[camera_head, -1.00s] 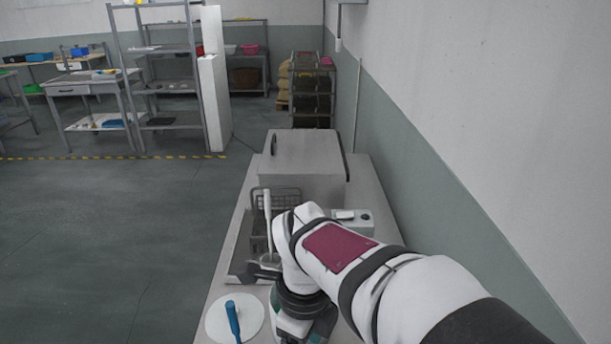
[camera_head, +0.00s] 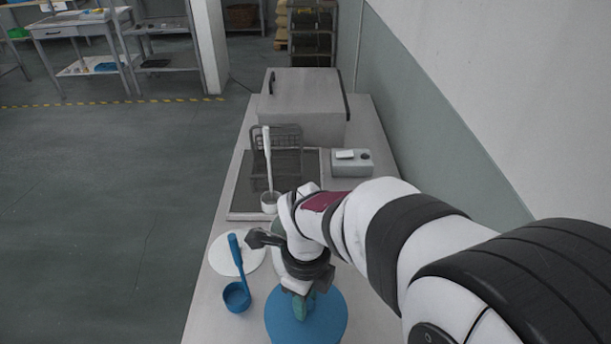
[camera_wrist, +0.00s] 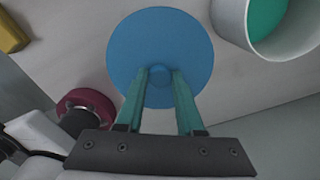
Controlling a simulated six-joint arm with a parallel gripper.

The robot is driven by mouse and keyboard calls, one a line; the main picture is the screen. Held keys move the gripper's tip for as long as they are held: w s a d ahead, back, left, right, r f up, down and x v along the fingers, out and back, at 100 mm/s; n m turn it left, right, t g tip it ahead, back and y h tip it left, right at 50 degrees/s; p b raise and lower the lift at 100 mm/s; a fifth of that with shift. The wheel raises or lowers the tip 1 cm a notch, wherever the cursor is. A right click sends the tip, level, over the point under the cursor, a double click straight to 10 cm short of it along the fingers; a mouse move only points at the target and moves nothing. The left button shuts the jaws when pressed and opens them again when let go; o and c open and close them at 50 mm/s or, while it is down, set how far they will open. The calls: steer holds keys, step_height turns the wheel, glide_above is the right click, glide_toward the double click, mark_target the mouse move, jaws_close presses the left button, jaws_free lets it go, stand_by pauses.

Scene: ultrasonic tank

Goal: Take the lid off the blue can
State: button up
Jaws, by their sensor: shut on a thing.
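The blue round lid (camera_head: 332,322) lies at the bottom of the head view, at the near end of the bench. In the wrist view the lid (camera_wrist: 160,35) shows from above as a full disc with a small knob at its middle. My gripper (camera_head: 302,308) points down over it. In the wrist view the teal fingers of my gripper (camera_wrist: 160,80) are shut on the knob. No wall of the blue can shows beneath the lid, so I cannot tell whether the lid sits on it or is lifted.
A white open vessel with teal inside (camera_wrist: 235,22) stands close by the lid. A blue ladle (camera_head: 237,295) rests by a white disc (camera_head: 222,256). Behind are a tank (camera_head: 240,190), a wire basket (camera_head: 285,148), a small control box (camera_head: 352,163) and a large grey box (camera_head: 303,110).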

jaws_close()
steer(key=shift+r, duration=0.1)
